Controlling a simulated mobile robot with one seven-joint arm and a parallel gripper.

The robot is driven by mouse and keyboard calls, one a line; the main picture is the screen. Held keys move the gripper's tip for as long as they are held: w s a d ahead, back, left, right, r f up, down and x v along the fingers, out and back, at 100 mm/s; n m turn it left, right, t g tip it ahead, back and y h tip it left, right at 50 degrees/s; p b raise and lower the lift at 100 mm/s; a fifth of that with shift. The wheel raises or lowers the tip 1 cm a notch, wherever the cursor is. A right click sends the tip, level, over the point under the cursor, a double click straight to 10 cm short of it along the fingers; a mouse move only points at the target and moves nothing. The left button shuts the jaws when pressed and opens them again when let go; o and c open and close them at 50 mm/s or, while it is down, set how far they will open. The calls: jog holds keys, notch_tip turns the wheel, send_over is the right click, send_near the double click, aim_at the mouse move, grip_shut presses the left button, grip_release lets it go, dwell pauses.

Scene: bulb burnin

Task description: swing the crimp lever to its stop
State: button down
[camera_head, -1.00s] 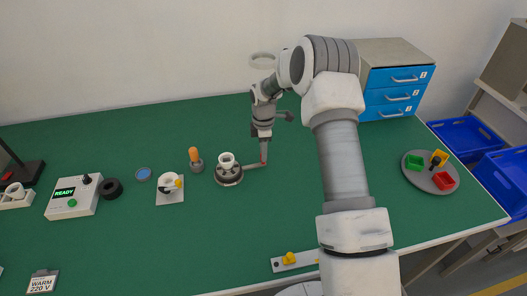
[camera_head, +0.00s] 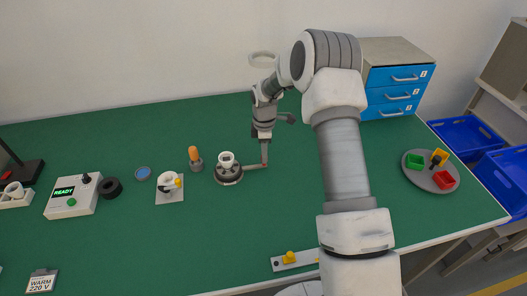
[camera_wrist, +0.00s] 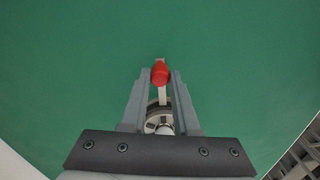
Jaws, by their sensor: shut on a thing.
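The crimp lever is a light bar (camera_head: 252,167) that reaches right from a round dark-based fixture (camera_head: 228,178) with a white socket on top. Its red knob (camera_wrist: 160,74) sits between my fingertips in the wrist view, with the bar and the round base below it, partly hidden by the fingers. My gripper (camera_head: 265,160) points down at the lever's outer end, right of the fixture, and is shut on the red knob. The knob is mostly hidden by the fingers in the head view. I cannot make out a stop.
Left of the fixture stand an orange-topped peg (camera_head: 194,157), a white plate with a socket and yellow knob (camera_head: 169,195), and a box reading READY (camera_head: 72,198). A yellow-knobbed strip (camera_head: 290,262) lies at the front.

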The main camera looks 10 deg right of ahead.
jog(key=shift+s+m, duration=0.4)
jog(key=s+a+m+b, duration=0.1)
jog(key=s+m, duration=0.3)
jog(key=s+a+m+b, duration=0.1)
jog(key=s+m, duration=0.1)
jog(key=shift+s+a+m+b, duration=0.35)
jog(key=shift+s+m, duration=0.05)
jog(key=shift+s+a+m+b, duration=0.4)
jog(key=shift+s+a+m, duration=0.65)
jog(key=shift+m, duration=0.25)
jog(key=c, duration=0.7)
grip_release()
jog(key=shift+o, duration=0.2)
jog(key=shift+r, duration=0.1)
